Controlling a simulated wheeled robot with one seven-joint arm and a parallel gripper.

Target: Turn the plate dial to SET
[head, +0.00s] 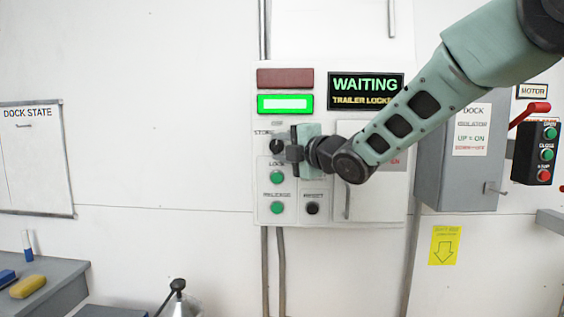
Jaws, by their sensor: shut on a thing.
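The plate dial (276,146) is a small round black knob on the white control panel (258,205). A label starting with "STORE" shows at its upper left; the label on its right side is hidden behind my gripper. My gripper (284,150) reaches in from the right and is shut on the dial. My gripper and wrist cover the area right of the dial, so I cannot tell exactly where the dial points.
Green lock (277,177) and release (277,208) buttons and a black reset button (312,208) sit just below the dial. A lit display (365,91) reads WAITING. A grey isolator box (460,180) with a red lever (530,112) stands at right.

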